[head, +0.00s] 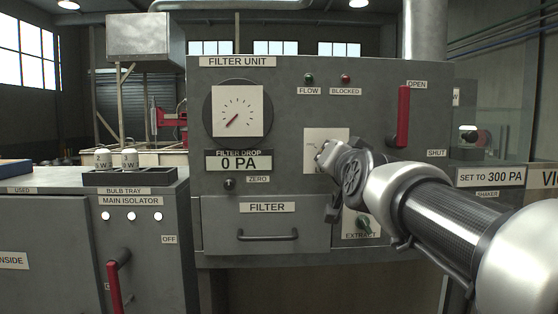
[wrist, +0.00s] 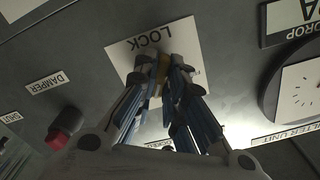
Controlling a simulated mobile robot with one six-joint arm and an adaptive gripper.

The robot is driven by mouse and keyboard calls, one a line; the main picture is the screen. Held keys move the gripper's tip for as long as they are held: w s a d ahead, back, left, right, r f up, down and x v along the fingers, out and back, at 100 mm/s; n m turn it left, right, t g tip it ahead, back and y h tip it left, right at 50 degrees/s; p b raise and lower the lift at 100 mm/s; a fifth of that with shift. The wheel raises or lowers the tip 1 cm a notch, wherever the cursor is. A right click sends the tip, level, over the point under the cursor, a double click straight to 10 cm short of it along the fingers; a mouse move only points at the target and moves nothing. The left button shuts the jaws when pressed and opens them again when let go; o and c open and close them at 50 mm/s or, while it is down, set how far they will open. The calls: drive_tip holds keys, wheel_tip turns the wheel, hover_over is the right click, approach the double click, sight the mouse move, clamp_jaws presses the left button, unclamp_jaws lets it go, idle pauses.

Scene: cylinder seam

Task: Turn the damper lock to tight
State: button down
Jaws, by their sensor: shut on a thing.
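The damper lock is a small brass-coloured piece (wrist: 160,78) on a square pale plate (wrist: 120,52) that reads LOCK, upside down in the wrist view. My gripper (wrist: 163,72) is shut on this piece, its fingers on either side of it. The fingers hide most of the lock, so I cannot tell which way it points. Small print at the plate's edge is partly covered. In the head view the plate (head: 316,135) is on the filter unit's front, and my gripper (head: 328,152) reaches it from the right, covering its lower right part.
The red damper handle (head: 403,117) is just right of the plate, between OPEN and SHUT labels. The dial (head: 238,110) reads low, above a 0 PA display (head: 239,164).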

drive_tip(key=m, duration=0.5)
drive_tip(key=shift+m, duration=0.4)
idle(0.3)
drive_tip(key=c, duration=1.7)
unclamp_jaws()
drive_tip(key=shift+o, duration=0.2)
